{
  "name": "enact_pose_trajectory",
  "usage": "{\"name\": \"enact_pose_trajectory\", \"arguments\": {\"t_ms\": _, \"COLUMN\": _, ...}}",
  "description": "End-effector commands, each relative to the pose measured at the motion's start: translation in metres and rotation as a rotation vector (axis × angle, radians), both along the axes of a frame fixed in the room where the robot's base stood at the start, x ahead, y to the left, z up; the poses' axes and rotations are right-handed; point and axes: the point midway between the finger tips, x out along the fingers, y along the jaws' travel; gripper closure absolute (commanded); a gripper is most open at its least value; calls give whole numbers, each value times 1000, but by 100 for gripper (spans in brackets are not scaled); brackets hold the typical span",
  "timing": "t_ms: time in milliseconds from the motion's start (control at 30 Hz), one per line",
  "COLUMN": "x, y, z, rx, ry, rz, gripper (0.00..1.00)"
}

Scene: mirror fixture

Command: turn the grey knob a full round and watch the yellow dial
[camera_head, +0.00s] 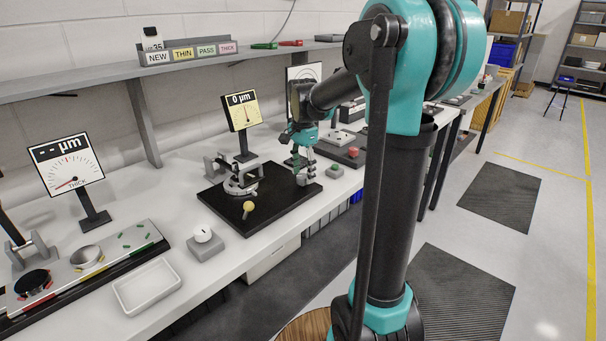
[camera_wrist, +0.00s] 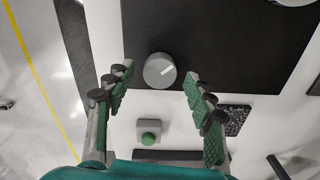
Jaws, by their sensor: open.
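The grey knob (camera_wrist: 160,70) is round with a white line on its face and sits on the black board (camera_wrist: 225,45). In the wrist view it lies between the two fingers of my gripper (camera_wrist: 158,76), with a gap on each side. My gripper (camera_head: 304,170) is open and points down over the right end of the board in the head view. There the gripper largely hides the knob. The yellow dial (camera_head: 242,110) stands on a post behind the board. Its display reads 0 µm, and its needle is too small to read exactly.
A yellow-topped knob (camera_head: 249,206) stands at the board's front edge, and a metal fixture (camera_head: 240,180) on its left part. A grey block with a green button (camera_wrist: 149,138) is near the board. A white-topped knob (camera_head: 203,233) and an empty white tray (camera_head: 147,287) are to the left.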

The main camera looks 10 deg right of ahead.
Motion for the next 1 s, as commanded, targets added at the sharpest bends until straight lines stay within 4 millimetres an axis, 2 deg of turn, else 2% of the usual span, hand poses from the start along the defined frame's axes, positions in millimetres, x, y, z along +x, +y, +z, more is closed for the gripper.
{"name": "enact_pose_trajectory", "arguments": {"t_ms": 167, "x": 0, "y": 0, "z": -9, "rx": 0, "ry": 0, "rz": 0, "gripper": 46}}
{"name": "enact_pose_trajectory", "arguments": {"t_ms": 433, "x": 0, "y": 0, "z": -10, "rx": 0, "ry": 0, "rz": 0, "gripper": 47}}
{"name": "enact_pose_trajectory", "arguments": {"t_ms": 800, "x": 0, "y": 0, "z": -10, "rx": 0, "ry": 0, "rz": 0, "gripper": 93}}
{"name": "enact_pose_trajectory", "arguments": {"t_ms": 833, "x": 0, "y": 0, "z": -10, "rx": 0, "ry": 0, "rz": 0, "gripper": 96}}
{"name": "enact_pose_trajectory", "arguments": {"t_ms": 1000, "x": 0, "y": 0, "z": -10, "rx": 0, "ry": 0, "rz": 8, "gripper": 96}}
